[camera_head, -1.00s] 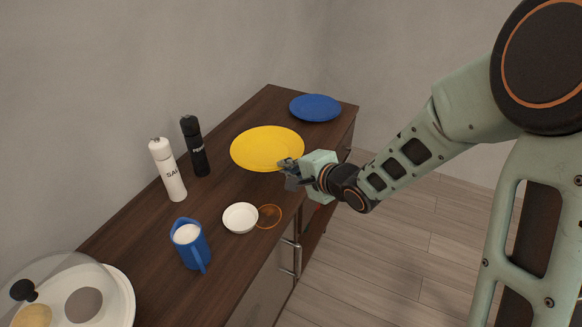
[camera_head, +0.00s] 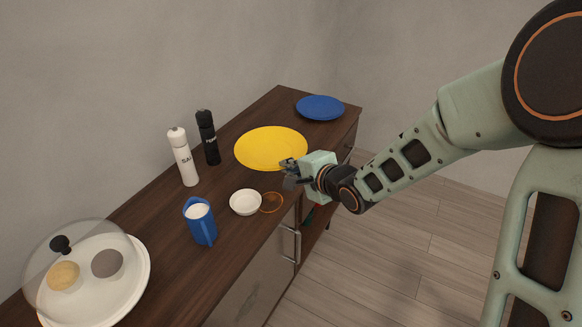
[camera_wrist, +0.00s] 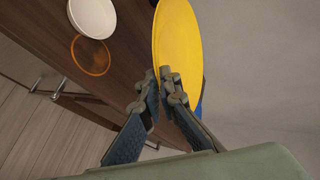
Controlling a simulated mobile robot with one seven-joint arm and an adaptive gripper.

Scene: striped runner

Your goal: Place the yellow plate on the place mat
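The yellow plate (camera_head: 271,146) is over the far half of the dark wooden cabinet top. My gripper (camera_head: 288,171) is at the plate's near right rim. In the wrist view, the fingertips (camera_wrist: 170,84) close together on the near end of the yellow plate (camera_wrist: 178,38), so the gripper looks shut on its rim. I cannot tell how far the plate is above the wood. No place mat shows in either view.
A blue plate (camera_head: 320,107) lies at the far end. A white bowl (camera_head: 245,202), orange ring-like disc (camera_head: 271,203), blue jug (camera_head: 201,222), salt mill (camera_head: 183,158) and pepper mill (camera_head: 207,138) stand nearer. A domed platter (camera_head: 92,275) is at lower left.

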